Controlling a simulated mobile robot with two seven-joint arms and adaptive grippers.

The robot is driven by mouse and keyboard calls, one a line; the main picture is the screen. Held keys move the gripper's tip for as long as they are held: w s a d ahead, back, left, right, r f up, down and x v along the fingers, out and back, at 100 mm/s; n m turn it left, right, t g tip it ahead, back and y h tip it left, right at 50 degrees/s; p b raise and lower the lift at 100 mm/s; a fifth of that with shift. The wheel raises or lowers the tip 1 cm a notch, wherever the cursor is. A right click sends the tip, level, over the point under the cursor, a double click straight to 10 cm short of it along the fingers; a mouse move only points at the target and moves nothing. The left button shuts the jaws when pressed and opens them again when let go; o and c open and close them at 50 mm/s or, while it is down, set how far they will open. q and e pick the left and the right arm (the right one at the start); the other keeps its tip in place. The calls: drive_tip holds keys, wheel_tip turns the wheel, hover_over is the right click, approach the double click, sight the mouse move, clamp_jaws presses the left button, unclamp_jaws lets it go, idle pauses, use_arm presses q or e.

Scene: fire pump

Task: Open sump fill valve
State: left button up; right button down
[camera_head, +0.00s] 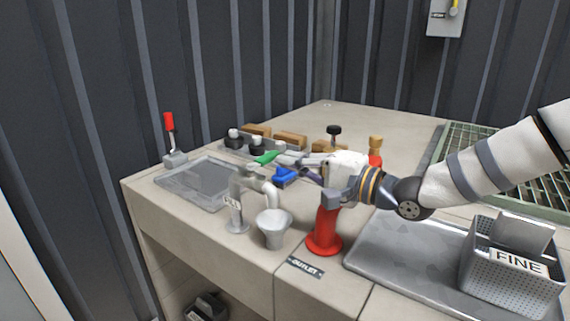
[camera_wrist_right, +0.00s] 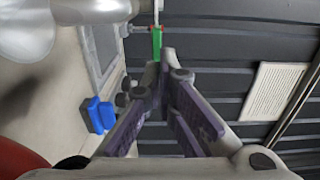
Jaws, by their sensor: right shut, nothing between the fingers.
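A green lever handle (camera_head: 265,157) sits by the top of a grey tap (camera_head: 236,208) with a curved spout. The tap's small label is too small to read surely. My right gripper (camera_head: 283,158) is shut and empty, its fingertips close to the green handle. In the right wrist view the green handle (camera_wrist_right: 156,44) stands just beyond the fingertips (camera_wrist_right: 168,60); I cannot tell whether they touch. A blue handle (camera_head: 285,176) lies just below the gripper, and shows at the left in the wrist view (camera_wrist_right: 97,115). My left gripper is not in view.
A grey funnel (camera_head: 274,228) stands under the spout. A red post (camera_head: 325,232) stands by the OUTLET label (camera_head: 305,267). A red-handled lever (camera_head: 170,135) and a sunken tray (camera_head: 200,182) are at left, a FINE basket (camera_head: 510,280) at right.

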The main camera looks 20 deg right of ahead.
drive_tip(key=shift+w+a+r, duration=0.1)
drive_tip(key=shift+w+a, duration=0.3)
drive_tip(key=shift+w, duration=0.15)
